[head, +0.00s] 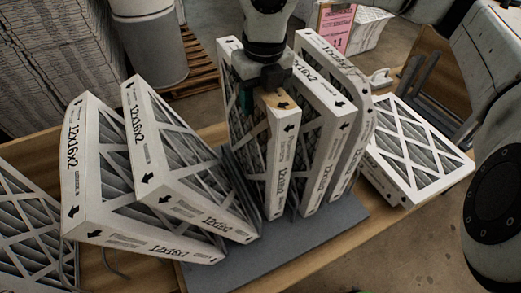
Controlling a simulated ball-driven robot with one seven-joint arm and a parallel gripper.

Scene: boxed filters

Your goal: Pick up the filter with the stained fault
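Several white cardboard-framed filters marked 12x16x2 stand in a grey rack (305,243) on a wooden table. The filter with a tan-brown stain (283,150) stands upright near the middle; the stain shows on its top front corner. My gripper (262,90) is down at the top edge of this filter, just behind the stain. A dark finger shows on its left side, and the other finger is mostly hidden. I cannot tell whether the fingers press on the frame. Two upright filters (328,130) (362,125) stand close on its right.
Two filters (185,170) (105,180) lean left in the rack, with a gap before the stained one. Other filters lie at far left (25,225) and right (420,150). A pink-labelled box (338,28), a grey bin (150,45) and a pallet (200,65) are behind.

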